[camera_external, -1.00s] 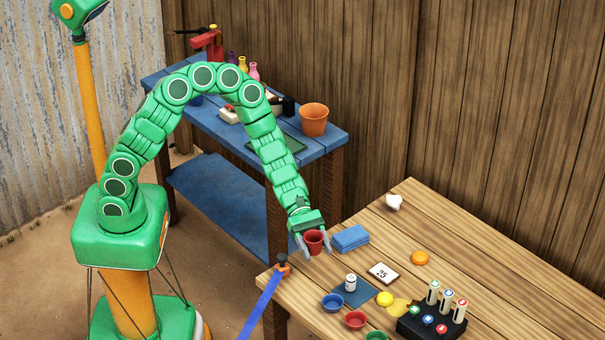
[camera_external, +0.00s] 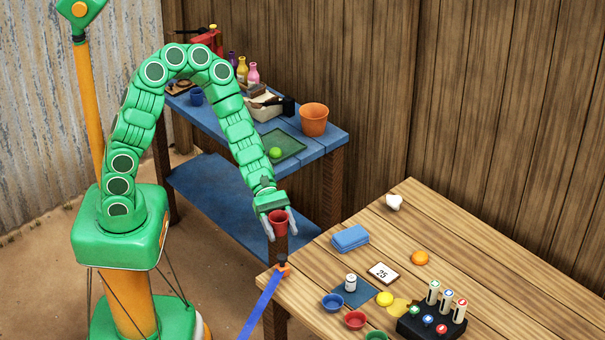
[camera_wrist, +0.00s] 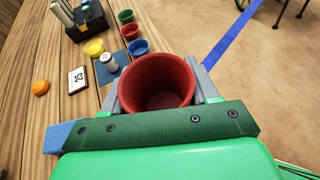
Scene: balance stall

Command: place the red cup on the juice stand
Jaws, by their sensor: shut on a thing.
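The red cup (camera_external: 278,222) is upright between the fingers of my gripper (camera_external: 277,224), which is shut on it. They are in the air near the left corner of the wooden table. In the wrist view my gripper (camera_wrist: 157,90) holds the red cup (camera_wrist: 157,80) from both sides, and its open top and empty inside show. I cannot tell which thing is the juice stand; a dark blue mat (camera_external: 352,292) with a white can (camera_external: 351,282) lies on the wooden table.
The wooden table (camera_external: 480,250) bears small blue (camera_external: 333,303) and red (camera_external: 355,320) bowls, a blue sponge (camera_external: 350,238), a "25" card (camera_external: 382,273) and a black rack (camera_external: 430,325). The blue bench (camera_external: 325,147) behind bears an orange pot (camera_external: 314,119), bottles and a green ball (camera_external: 275,153).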

